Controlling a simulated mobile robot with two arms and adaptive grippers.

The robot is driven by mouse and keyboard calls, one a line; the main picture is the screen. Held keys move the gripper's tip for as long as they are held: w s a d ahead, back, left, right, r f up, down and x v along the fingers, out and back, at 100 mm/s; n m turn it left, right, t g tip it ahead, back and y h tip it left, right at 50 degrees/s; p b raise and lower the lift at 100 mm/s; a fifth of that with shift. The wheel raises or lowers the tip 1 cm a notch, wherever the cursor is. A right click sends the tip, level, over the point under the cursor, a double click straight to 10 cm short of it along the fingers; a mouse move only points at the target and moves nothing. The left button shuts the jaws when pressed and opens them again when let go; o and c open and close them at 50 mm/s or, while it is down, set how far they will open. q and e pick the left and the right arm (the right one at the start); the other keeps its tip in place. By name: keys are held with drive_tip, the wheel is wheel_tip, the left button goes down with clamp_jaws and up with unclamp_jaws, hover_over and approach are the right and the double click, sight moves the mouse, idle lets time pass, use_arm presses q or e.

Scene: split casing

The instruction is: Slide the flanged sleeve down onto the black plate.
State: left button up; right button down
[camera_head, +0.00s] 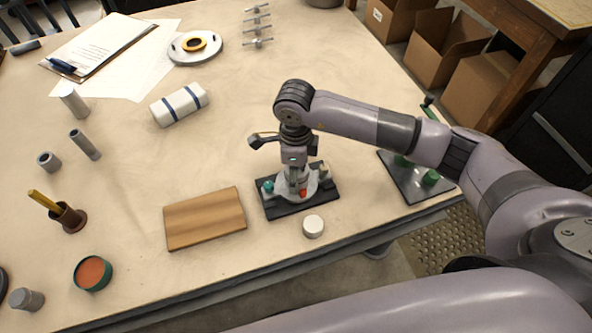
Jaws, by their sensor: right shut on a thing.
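My right gripper (297,181) points straight down over the black plate (281,208) near the table's front edge. It is shut on the flanged sleeve (312,188), whose pale round flange shows around and below the fingers. The sleeve's upper part is mostly hidden by the gripper. The flange appears over the middle of the plate; I cannot tell whether it touches it. A teal knob (268,186) shows at the plate's left and a small red part (302,193) at the flange's front. My left gripper is not in view.
A wooden board (205,218) lies left of the plate and a white round cap (313,226) just in front. A second dark plate (410,187) with green pieces lies right, under my arm. A striped white roll (180,104) lies behind left. Table between is clear.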

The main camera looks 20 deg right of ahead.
drive_tip(key=c, duration=0.9)
unclamp_jaws()
drive_tip(key=shift+r, duration=0.15)
drive_tip(key=o, duration=0.4)
drive_tip(key=shift+o, duration=0.3)
drive_tip(key=shift+s, duration=0.1)
drive_tip(key=shift+r+p, duration=1.35)
drive_tip(key=shift+r, duration=1.05)
